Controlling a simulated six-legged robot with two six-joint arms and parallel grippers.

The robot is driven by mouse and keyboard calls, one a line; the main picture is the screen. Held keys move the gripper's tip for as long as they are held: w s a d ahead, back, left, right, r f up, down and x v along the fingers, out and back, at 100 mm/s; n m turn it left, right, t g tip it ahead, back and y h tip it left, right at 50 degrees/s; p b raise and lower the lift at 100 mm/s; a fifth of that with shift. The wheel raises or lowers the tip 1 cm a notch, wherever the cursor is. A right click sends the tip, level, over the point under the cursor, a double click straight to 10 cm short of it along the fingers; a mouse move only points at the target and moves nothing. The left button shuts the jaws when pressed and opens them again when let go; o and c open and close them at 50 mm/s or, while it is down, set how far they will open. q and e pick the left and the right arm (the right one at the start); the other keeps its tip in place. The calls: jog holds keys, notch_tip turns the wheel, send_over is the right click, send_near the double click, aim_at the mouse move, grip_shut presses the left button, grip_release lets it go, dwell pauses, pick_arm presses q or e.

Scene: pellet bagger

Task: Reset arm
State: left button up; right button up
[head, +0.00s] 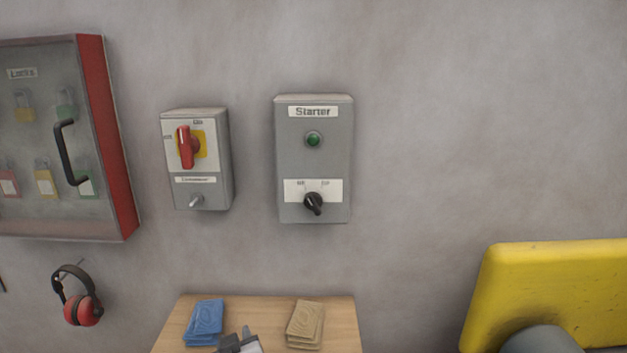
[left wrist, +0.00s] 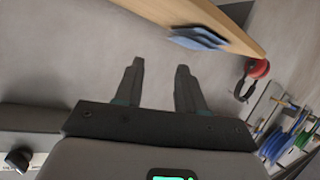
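In the left wrist view my left gripper (left wrist: 160,66) has its two dark fingers apart, with nothing between them. The wooden shelf (left wrist: 215,25) with blue packets (left wrist: 198,38) shows beyond the fingertips. My right gripper is in neither view.
A Starter box (head: 314,160) with a black knob and a switch box (head: 197,158) with a red handle hang on the wall. A lock cabinet (head: 120,140) is at left, above red earmuffs (head: 82,310). Tan packets (head: 305,324) lie on the shelf. Upper right wall is bare.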

pick_arm(q)
jog(key=s+a+f+m+g+h, duration=0.1)
jog(key=s+a+f+g+h, duration=0.15)
jog(key=s+f, duration=0.75)
jog(key=s+a+f+m+g+h, duration=0.1)
jog(key=s+a+f+g, duration=0.2)
jog(key=f, duration=1.3)
jog(key=s+d+f+m+g+h, duration=0.1)
jog(key=s+d+f+g+h, duration=0.1)
jog(key=s, duration=0.6)
jog(key=s+d+f+g+h, duration=0.2)
jog(key=s+d+g, duration=0.3)
jog(key=s, duration=0.3)
jog(key=shift+s+d+m, duration=0.2)
jog(key=shift+d+m, duration=0.2)
jog(key=shift+d, duration=0.5)
